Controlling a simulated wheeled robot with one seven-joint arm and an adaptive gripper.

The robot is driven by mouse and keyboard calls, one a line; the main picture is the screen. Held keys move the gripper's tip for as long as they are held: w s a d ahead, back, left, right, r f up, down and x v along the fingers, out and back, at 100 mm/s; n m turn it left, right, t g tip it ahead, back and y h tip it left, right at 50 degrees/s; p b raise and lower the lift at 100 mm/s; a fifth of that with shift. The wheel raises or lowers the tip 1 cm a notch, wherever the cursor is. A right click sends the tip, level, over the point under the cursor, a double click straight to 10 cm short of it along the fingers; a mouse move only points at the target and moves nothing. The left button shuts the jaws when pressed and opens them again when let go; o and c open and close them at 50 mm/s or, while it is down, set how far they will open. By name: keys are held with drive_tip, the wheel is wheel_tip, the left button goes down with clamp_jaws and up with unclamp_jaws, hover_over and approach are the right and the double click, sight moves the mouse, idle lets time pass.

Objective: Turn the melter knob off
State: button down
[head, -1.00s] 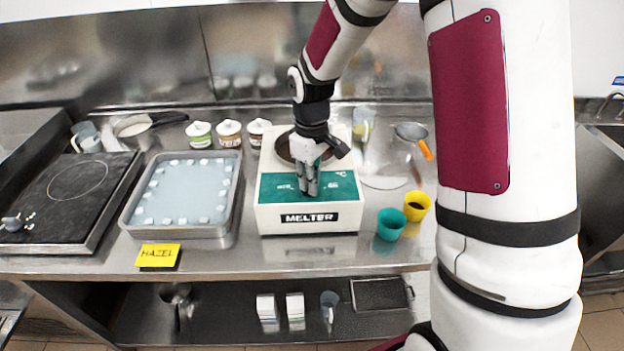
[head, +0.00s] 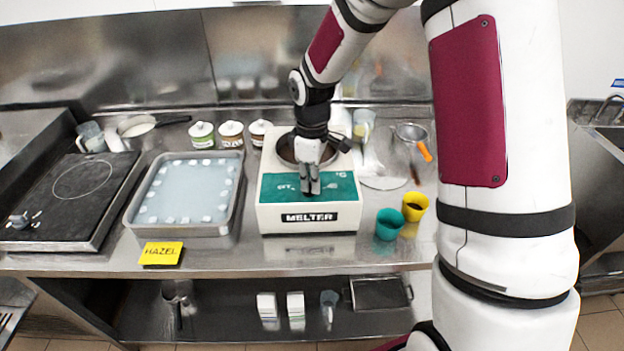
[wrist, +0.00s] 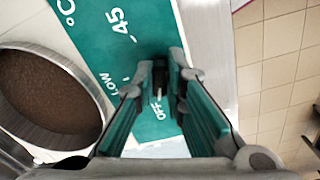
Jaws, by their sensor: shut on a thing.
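The melter (head: 308,218) is a white box with a green control panel and a round well, standing on the steel counter. In the wrist view its green panel (wrist: 95,35) shows the marks 45, LOW and OFF. My gripper (head: 310,188) points down at the middle of that panel. In the wrist view my gripper (wrist: 160,88) has its fingers closed around the small dark melter knob (wrist: 159,95), of which only a narrow part shows between the fingertips. The OFF mark lies just below the knob in that view. In the head view my fingers hide the knob.
A tray (head: 130,205) with white pieces and a cooktop (head: 70,195) are left of the melter. A teal cup (head: 388,226) and a yellow cup (head: 415,207) stand close on its right. Lidded tubs (head: 231,133) stand behind. A yellow HAZEL label (head: 161,253) is at the front edge.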

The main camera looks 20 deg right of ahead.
drive_tip(key=shift+w+r, duration=0.1)
drive_tip(key=c, duration=1.6)
unclamp_jaws()
drive_tip(key=shift+c, duration=0.2)
wheel_tip(320, 180, up, 12)
drive_tip(key=s+r+m+t, duration=0.2)
drive_tip(key=s+r+m, duration=0.3)
drive_tip(key=s+r, duration=0.55)
drive_tip(key=s+r+m+t, duration=0.1)
drive_tip(key=s+m+t, duration=0.2)
drive_tip(key=s, duration=1.1)
drive_tip(key=m, duration=0.2)
drive_tip(key=shift+a+r+m+t, duration=0.3)
drive_tip(key=shift+a+r, duration=0.05)
drive_tip(key=shift+a, duration=0.05)
